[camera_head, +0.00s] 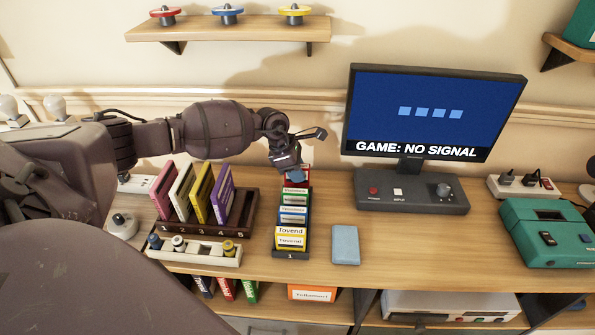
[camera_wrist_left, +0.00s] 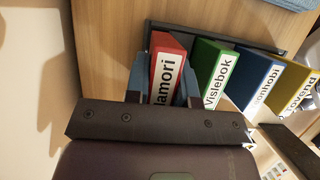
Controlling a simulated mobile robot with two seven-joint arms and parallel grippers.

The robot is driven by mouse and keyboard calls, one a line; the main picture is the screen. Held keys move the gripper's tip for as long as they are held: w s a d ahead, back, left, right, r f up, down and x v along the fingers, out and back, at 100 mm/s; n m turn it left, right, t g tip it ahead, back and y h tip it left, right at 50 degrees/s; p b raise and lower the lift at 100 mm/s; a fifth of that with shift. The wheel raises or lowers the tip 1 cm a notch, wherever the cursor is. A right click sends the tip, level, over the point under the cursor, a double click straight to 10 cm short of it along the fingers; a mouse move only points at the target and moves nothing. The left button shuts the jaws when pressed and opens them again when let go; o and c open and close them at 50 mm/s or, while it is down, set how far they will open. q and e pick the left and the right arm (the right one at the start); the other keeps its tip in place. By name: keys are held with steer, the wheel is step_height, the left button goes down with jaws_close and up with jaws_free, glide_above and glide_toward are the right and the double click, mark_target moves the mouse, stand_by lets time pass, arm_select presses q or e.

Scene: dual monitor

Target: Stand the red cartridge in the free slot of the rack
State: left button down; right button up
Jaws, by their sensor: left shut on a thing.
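The red cartridge (camera_wrist_left: 165,72), with a white label, stands at the far end of a row in a dark narrow holder (camera_head: 306,236). In the head view only a bit of it (camera_head: 302,174) shows beneath my left gripper (camera_head: 295,174). My left gripper (camera_wrist_left: 163,82) is shut on it, one finger on each side. Green (camera_wrist_left: 216,72), blue (camera_wrist_left: 255,83) and yellow (camera_wrist_left: 294,90) cartridges stand beside it in the row. The dark numbered rack (camera_head: 248,222) holds pink, white, yellow and purple cartridges; its slot at the right end, by the 5, looks empty. My right gripper is not in view.
A white tray (camera_head: 200,257) with small knobs lies in front of the rack. A blue-grey pad (camera_head: 345,245) lies right of the holder. A monitor (camera_head: 435,112) stands behind on a control base (camera_head: 412,195). A green device (camera_head: 548,235) is at right. A wall shelf (camera_head: 230,30) hangs above.

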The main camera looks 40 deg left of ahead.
arm_select(q)
steer(key=shift+f+b, duration=0.4)
steer(key=shift+f, duration=0.55)
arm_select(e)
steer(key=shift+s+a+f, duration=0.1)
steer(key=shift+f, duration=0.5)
arm_select(q)
steer(key=shift+f, duration=0.55)
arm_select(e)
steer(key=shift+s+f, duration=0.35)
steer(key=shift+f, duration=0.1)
arm_select(q)
steer(key=c, duration=0.9)
jaws_free()
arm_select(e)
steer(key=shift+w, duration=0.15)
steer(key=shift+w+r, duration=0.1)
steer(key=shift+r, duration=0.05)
arm_select(q)
steer(key=v, duration=0.4)
steer(key=shift+r, duration=0.1)
steer(key=shift+p+v, duration=0.45)
steer(key=shift+v, duration=2.9)
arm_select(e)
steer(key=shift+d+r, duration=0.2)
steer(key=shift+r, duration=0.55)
